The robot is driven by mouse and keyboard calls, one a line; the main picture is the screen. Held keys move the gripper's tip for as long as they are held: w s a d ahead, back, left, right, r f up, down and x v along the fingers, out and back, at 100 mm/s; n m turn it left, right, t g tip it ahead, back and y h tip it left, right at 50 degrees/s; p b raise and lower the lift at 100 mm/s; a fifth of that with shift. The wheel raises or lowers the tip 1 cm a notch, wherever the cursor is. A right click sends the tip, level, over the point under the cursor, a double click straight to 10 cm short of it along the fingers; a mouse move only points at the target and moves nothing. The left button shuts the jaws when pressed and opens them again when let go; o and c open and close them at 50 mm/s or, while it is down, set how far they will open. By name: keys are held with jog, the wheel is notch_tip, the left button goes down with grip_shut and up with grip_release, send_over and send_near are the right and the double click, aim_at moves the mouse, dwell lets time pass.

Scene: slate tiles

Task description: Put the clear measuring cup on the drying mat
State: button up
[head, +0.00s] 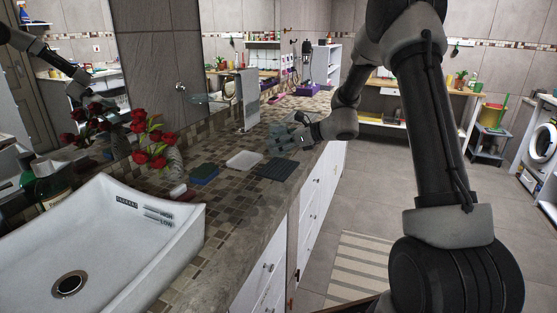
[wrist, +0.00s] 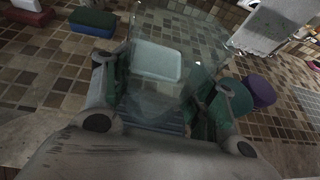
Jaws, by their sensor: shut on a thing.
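The clear measuring cup (wrist: 178,38) is see-through and faint in the wrist view, between the fingers of my gripper (wrist: 160,100). My gripper is shut on it. In the head view my gripper (head: 283,143) is over the counter, just behind the drying mat; the cup is hard to make out there. The drying mat (head: 278,169) is a dark, ridged rectangle near the counter's front edge. In the wrist view a dark ridged surface shows low between the fingers, partly hidden. I cannot tell the cup's exact height above the counter.
A white shallow tray (head: 244,160) lies left of the mat, then a blue-and-green sponge (head: 205,173). Red flowers in a vase (head: 172,160) and a white sink (head: 120,235) are farther left. A purple round thing (wrist: 259,91) stands right of my gripper.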

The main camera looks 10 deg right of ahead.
aim_at(279, 155)
jog(key=shift+f, duration=2.65)
jog(key=shift+f, duration=0.1)
jog(key=o, duration=1.2)
